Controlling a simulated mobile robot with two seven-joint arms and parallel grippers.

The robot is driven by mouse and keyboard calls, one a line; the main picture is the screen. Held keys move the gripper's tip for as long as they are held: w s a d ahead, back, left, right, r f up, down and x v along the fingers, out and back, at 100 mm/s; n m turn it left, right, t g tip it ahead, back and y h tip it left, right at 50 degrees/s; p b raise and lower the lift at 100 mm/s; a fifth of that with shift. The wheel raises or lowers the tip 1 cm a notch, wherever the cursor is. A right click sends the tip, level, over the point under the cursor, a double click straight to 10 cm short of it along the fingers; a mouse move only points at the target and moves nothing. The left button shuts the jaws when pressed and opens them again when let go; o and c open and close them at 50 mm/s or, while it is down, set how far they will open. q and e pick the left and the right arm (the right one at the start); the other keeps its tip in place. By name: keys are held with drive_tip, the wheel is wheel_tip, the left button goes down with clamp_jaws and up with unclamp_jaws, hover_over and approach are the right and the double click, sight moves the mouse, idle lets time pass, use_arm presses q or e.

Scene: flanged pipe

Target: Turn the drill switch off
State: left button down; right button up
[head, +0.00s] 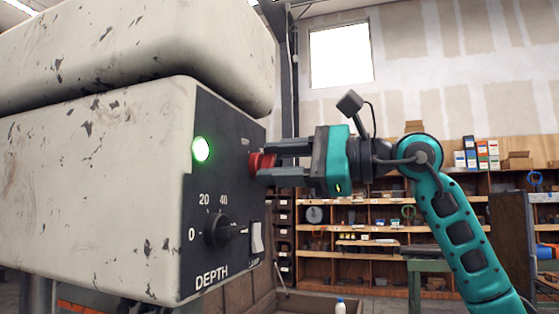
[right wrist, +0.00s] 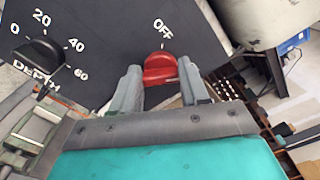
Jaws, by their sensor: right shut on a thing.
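The drill's off switch is a red knob (head: 262,162) on the dark control panel (head: 228,130) of the large worn white drill housing (head: 90,190). In the right wrist view the red knob (right wrist: 160,69) sits below the white word OFF, between my fingers. My right gripper (head: 270,163) comes in from the right and is shut on the red knob; it also shows in the right wrist view (right wrist: 158,80). A round green lamp (head: 201,149) glows on the panel. My left gripper is in neither view.
Below the lamp is a black DEPTH dial (head: 217,230), also in the right wrist view (right wrist: 38,55). A white rocker switch (head: 257,237) labelled LAMP is beside it. Wooden shelves (head: 375,225) with boxes stand far behind. A white bottle (head: 340,306) shows at the bottom edge.

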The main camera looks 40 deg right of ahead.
drive_tip(key=n, duration=0.3)
drive_tip(key=shift+f+n, duration=0.1)
drive_tip(key=shift+n, duration=0.3)
drive_tip(key=n, duration=0.3)
drive_tip(key=shift+f+n, duration=0.1)
drive_tip(key=shift+n, duration=0.2)
drive_tip(key=n, duration=0.4)
drive_tip(key=shift+f, duration=0.1)
drive_tip(key=shift+n, duration=1.9)
drive_tip(key=o, duration=1.1)
drive_tip(key=shift+c, duration=0.2)
drive_tip(key=shift+s+d+f, duration=0.1)
drive_tip(key=shift+d, duration=0.05)
